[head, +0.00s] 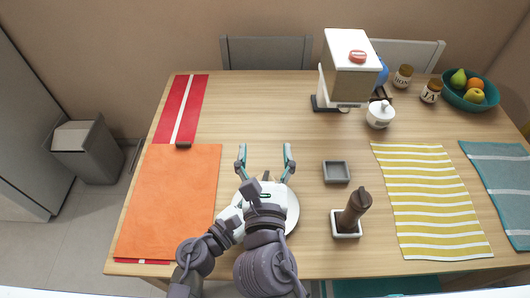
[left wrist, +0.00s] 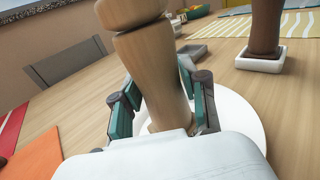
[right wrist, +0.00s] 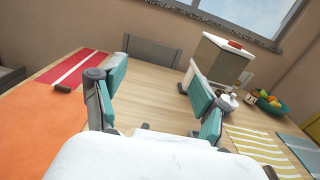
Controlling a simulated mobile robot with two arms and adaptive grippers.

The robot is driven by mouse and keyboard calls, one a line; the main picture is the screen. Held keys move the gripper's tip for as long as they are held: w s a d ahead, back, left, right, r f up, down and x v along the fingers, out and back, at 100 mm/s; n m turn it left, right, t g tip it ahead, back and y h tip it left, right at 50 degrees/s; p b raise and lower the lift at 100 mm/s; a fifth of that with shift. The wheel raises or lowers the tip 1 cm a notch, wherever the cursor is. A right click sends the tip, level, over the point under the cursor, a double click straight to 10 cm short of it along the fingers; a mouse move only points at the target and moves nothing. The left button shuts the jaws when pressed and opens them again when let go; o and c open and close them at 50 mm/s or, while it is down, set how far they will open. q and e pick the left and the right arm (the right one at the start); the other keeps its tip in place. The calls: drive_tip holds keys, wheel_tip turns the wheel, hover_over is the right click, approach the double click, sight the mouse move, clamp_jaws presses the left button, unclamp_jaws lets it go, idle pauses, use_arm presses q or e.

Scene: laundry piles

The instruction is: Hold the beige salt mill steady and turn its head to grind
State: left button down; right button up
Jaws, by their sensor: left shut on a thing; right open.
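The beige salt mill (left wrist: 152,70) stands on a white plate (left wrist: 245,115) in the left wrist view, its rounded head (left wrist: 128,12) cut by the top edge. My left gripper (left wrist: 163,105) is shut around the mill's body, one finger on each side. My right gripper (head: 265,152) is open, its fingers spread with nothing between them; it also shows open in the right wrist view (right wrist: 158,78). In the head view it lies over the plate (head: 293,208) and hides the mill and most of my left gripper. The height between right gripper and mill head cannot be told.
A dark brown mill (head: 354,208) stands in a white square dish (head: 346,231) right of the plate. A small grey dish (head: 336,172) is behind it. An orange mat (head: 168,200) lies left, a yellow striped cloth (head: 430,200) right. The table's middle back is clear.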

drive_tip(key=s+a+r+n+t+y, duration=0.1)
drive_tip(key=s+a+r+n+y, duration=0.2)
drive_tip(key=a+r+n+y, duration=0.55)
drive_tip(key=s+a+r+n+t+y, duration=0.1)
drive_tip(key=s+a+r+n+y, duration=0.3)
drive_tip(key=a, duration=0.7)
drive_tip(key=s+a+f+n+g+y, duration=0.1)
drive_tip(key=s+a+n+g+y, duration=0.5)
drive_tip(key=n+y, duration=0.4)
drive_tip(key=n+g+h, duration=0.1)
drive_tip(key=g+h, duration=1.3)
drive_tip(key=h, duration=0.9)
approach(265, 178)
drive_tip(key=shift+n+y, duration=0.25)
drive_tip(key=f, duration=1)
drive_tip(key=shift+d+f, duration=0.2)
drive_tip(key=shift+f, duration=0.1)
